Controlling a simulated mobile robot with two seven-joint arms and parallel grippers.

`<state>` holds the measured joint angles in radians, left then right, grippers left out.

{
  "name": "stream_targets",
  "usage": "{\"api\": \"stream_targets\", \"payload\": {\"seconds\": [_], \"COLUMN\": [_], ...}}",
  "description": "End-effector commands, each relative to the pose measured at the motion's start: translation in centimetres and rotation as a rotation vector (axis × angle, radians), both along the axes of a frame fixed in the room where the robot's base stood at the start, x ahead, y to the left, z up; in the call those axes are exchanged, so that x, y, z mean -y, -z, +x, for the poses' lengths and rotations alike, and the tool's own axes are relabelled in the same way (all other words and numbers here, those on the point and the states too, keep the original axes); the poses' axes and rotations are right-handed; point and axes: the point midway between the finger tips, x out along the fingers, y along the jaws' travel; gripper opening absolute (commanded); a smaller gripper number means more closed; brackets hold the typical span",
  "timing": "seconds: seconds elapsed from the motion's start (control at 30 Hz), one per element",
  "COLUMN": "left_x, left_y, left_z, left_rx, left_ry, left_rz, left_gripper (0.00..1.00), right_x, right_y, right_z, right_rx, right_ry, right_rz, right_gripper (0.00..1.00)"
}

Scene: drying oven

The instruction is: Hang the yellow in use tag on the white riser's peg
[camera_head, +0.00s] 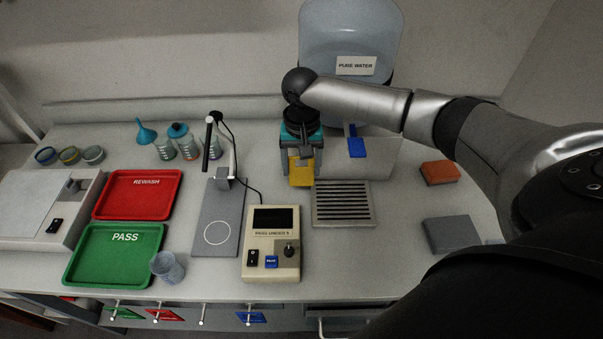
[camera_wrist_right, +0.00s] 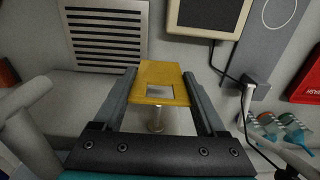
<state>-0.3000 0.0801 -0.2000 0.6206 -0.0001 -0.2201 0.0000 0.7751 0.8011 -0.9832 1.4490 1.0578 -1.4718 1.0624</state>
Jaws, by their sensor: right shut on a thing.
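My right gripper (camera_head: 301,172) is shut on the yellow tag (camera_head: 301,174), in front of the white riser (camera_head: 380,158). In the right wrist view the tag (camera_wrist_right: 172,71) lies flat between the two fingers (camera_wrist_right: 162,88), its rectangular slot near the palm side. A metal peg (camera_wrist_right: 157,120) with a rounded end shows just beyond the slot's edge, between the fingers. I cannot tell whether it enters the slot. The riser's left part is hidden behind the gripper in the head view. My left gripper is not in view.
A blue tag (camera_head: 356,146) hangs on the riser, right of my gripper. A grey vent grille (camera_head: 343,205) and a control box (camera_head: 271,243) lie in front. A lamp stand (camera_head: 222,170) stands left. The water container (camera_head: 350,40) is behind.

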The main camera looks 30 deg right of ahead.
Motion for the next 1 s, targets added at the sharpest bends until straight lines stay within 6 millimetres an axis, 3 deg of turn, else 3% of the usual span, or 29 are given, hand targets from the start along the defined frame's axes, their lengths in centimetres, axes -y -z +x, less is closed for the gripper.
{"api": "stream_targets", "payload": {"seconds": [0.57, 1.0], "left_x": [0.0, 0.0], "left_y": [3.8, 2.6], "left_z": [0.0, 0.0], "left_rx": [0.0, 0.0], "left_ry": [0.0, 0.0], "left_rz": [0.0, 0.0], "left_gripper": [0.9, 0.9], "right_x": [1.3, 1.9], "right_y": [0.4, 0.9], "right_z": [2.1, 3.1], "right_rx": [0.003, 0.001], "right_ry": [0.001, 0.001], "right_rz": [-0.002, -0.001], "right_gripper": [0.23, 0.23]}}
